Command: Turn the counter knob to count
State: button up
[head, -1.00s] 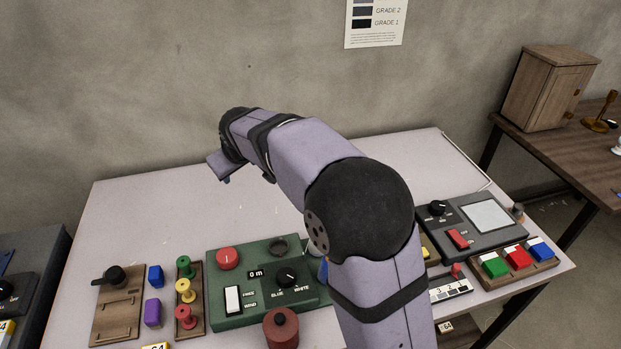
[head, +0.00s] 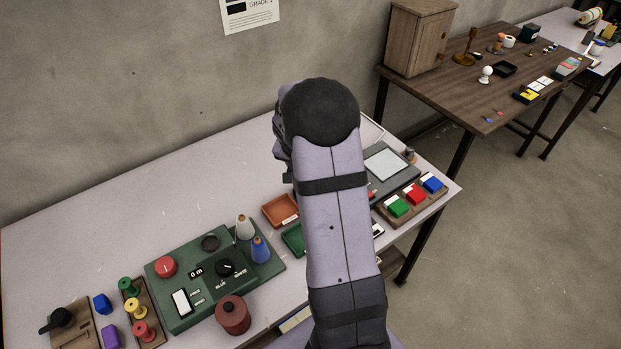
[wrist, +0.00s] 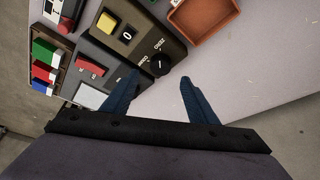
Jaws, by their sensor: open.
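The counter box (wrist: 166,28) is dark, with a yellow button (wrist: 106,22) and a small display (wrist: 127,33) reading 0. My gripper (wrist: 159,79) has two blue fingers, open and empty. In the wrist view the knob lies just beyond the gap between the fingertips, and I cannot tell the height between them. In the head view my arm hides the counter box and the gripper.
A grey device with a red switch (wrist: 92,66) and pale panel (head: 386,163) is beside the counter box. Coloured blocks (head: 415,194) sit beyond it. An orange tray (wrist: 203,20) is on the other side. A green box (head: 180,268) with knobs stands left. The back of the table is clear.

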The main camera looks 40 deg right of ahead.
jog(key=shift+p+x, duration=0.65)
jog(key=shift+x, duration=2.7)
jog(key=c, duration=1.1)
jog(key=shift+o, duration=0.2)
